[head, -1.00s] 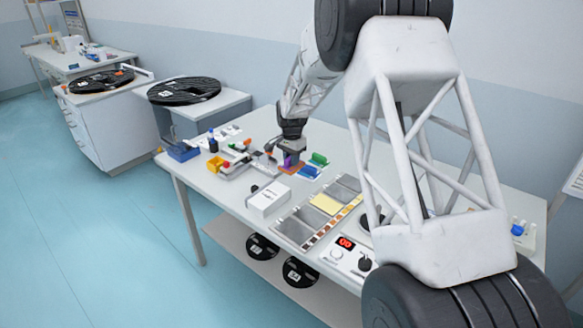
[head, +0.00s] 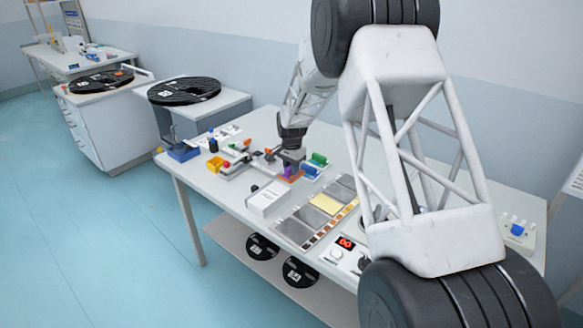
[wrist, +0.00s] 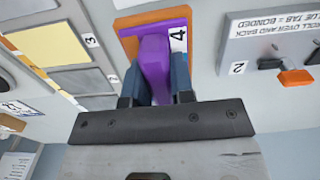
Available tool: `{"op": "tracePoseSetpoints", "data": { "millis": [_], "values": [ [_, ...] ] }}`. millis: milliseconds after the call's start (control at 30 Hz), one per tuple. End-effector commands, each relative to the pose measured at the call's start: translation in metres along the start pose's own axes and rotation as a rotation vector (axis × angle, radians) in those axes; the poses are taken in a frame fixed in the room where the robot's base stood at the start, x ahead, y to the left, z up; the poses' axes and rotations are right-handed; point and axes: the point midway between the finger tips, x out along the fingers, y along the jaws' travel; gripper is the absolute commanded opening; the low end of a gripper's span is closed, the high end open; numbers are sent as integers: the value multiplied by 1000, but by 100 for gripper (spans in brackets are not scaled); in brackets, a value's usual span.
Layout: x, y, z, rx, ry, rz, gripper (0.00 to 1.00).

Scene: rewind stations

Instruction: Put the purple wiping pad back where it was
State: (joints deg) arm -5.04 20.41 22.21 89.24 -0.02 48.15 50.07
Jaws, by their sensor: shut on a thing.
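The purple wiping pad (wrist: 155,62) is between the two fingers of my gripper (wrist: 156,85) in the wrist view. My gripper is shut on its raised grip. The pad's flat base lies over an orange rectangle (wrist: 128,43) on the table, whose edge shows along the left and top. A white tag marked 4 (wrist: 178,40) is beside the grip. In the head view my gripper (head: 291,164) points down at this spot, and only a little purple shows under it. I cannot tell for sure whether the base touches the orange rectangle.
A green block (head: 319,159) and a blue block (head: 309,170) stand close to the right of my gripper. A white box (head: 268,198) and grey panels with a yellow one (head: 326,204) lie nearer. A grey roller fixture (wrist: 265,50) is close by in the wrist view.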

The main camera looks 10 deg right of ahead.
Motion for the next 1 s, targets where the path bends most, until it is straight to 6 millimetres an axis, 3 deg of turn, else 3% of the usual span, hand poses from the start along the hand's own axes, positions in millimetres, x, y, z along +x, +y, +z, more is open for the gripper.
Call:
{"op": "tracePoseSetpoints", "data": {
  "millis": [533,567,700,1000],
  "values": [
    [9,0,0,0,0,0,0],
    [9,0,0,0,0,0,27],
    [9,0,0,0,0,0,48],
    [8,0,0,0,0,0,48]
  ]
}}
